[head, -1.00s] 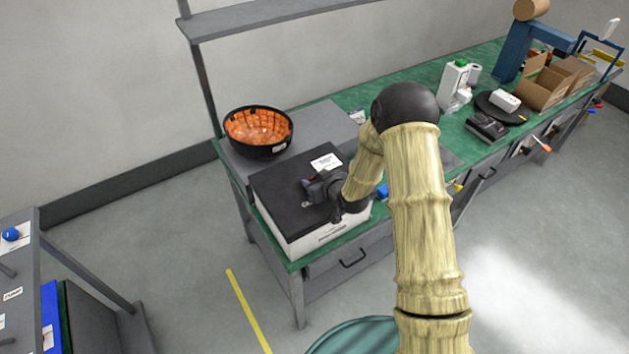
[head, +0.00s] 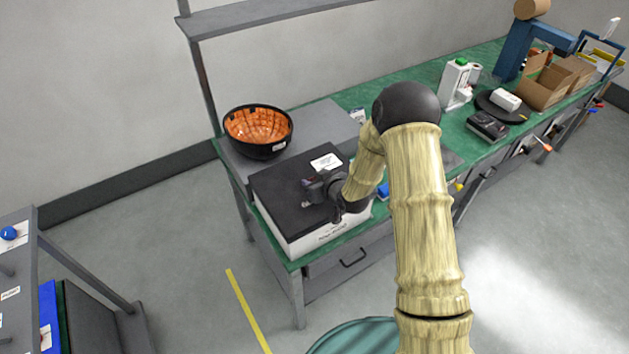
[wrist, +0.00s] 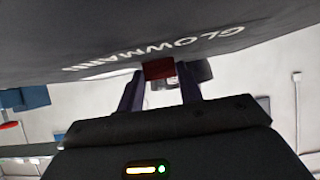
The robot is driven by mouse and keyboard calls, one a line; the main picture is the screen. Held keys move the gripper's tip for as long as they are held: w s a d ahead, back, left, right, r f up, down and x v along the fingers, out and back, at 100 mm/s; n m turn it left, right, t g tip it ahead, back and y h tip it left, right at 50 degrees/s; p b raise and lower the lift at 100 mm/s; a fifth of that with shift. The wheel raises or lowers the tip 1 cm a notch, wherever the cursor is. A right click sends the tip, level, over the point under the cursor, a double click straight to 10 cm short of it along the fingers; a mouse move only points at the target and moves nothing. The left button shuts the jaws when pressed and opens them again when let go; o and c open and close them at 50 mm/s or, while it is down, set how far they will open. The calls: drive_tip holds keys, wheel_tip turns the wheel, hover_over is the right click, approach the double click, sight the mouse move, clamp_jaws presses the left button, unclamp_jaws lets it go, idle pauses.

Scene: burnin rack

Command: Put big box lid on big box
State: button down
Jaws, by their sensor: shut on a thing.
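The big box lid (head: 283,188) is a flat black panel with a white label, lying over the top of the big box (head: 325,236), a white box on the left end of the green bench. The lid looks level and roughly lined up with the box; whether it is fully seated cannot be told. My gripper (head: 312,188) is over the lid's middle, shut on its handle. In the wrist view my gripper (wrist: 160,90) has its two fingers around a small dark red piece (wrist: 159,69) under the dark lid surface (wrist: 150,30), which bears light lettering.
A black bowl with an orange lining (head: 258,131) stands just behind the box. A bottle (head: 456,82), a black device (head: 487,126) and cardboard boxes (head: 548,88) stand further right on the bench (head: 415,95). A grey rack (head: 22,262) stands at the left.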

drive_tip(key=c, duration=0.9)
unclamp_jaws()
drive_tip(key=shift+o, duration=0.2)
drive_tip(key=shift+s+d, duration=0.1)
drive_tip(key=b+v, duration=0.4)
drive_tip(key=v, duration=1.3)
drive_tip(key=shift+r, duration=0.2)
drive_tip(key=s+d+r+m+g+h, duration=0.2)
drive_tip(key=s+d+m+g+h, duration=0.1)
drive_tip(key=s, duration=0.4)
drive_tip(key=s+d+r+m+g+h, duration=0.1)
drive_tip(key=s+d+m+g+h, duration=0.2)
drive_tip(key=s+d, duration=0.3)
drive_tip(key=shift+s+d+r+m+g+h, duration=0.35)
drive_tip(key=shift+s+g, duration=0.25)
drive_tip(key=shift+s, duration=0.3)
drive_tip(key=shift+a, duration=0.1)
